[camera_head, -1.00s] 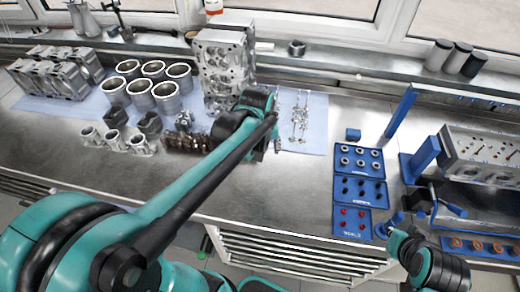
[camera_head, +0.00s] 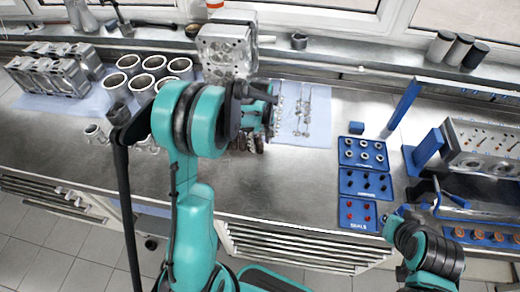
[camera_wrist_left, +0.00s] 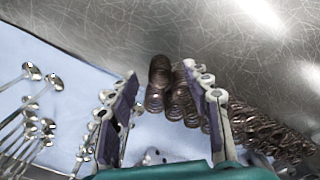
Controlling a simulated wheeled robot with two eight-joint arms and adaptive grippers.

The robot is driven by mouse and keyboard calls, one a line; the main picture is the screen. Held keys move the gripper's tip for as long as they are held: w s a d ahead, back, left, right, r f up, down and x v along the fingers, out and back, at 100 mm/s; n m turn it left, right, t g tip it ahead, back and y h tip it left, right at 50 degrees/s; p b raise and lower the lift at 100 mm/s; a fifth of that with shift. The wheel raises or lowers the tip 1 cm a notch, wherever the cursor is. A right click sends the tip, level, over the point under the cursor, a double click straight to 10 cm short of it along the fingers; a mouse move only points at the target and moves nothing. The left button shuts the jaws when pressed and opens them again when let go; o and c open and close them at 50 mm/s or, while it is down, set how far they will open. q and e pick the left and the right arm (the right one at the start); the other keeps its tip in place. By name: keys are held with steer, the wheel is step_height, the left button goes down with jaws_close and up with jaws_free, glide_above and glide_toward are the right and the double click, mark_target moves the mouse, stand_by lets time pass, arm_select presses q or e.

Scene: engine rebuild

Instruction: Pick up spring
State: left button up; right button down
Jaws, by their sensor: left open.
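Dark brown coil springs (camera_wrist_left: 160,72) stand close together in the left wrist view, with more of them lying to the right (camera_wrist_left: 265,130). In the head view only a few springs (camera_head: 246,143) show, mostly hidden behind my left arm. My left gripper (camera_wrist_left: 162,88) is open, its two fingers spread with the near springs between and just beyond the tips. It holds nothing that I can see. In the head view the left gripper (camera_head: 268,115) is over the edge of the blue cloth, partly hidden by its wrist. My right gripper (camera_head: 394,222) is at the lower right, its jaws unclear.
Valves (camera_head: 305,108) lie on the blue cloth (camera_head: 320,130) right of the left gripper. A cylinder head (camera_head: 226,50) stands behind it. Blue trays (camera_head: 363,184) with small parts and an engine block (camera_head: 485,145) are at right. Bench between springs and trays is clear.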

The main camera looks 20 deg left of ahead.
arm_select(q)
steer(key=shift+f, duration=0.9)
jaws_close()
steer(key=shift+r, duration=0.1)
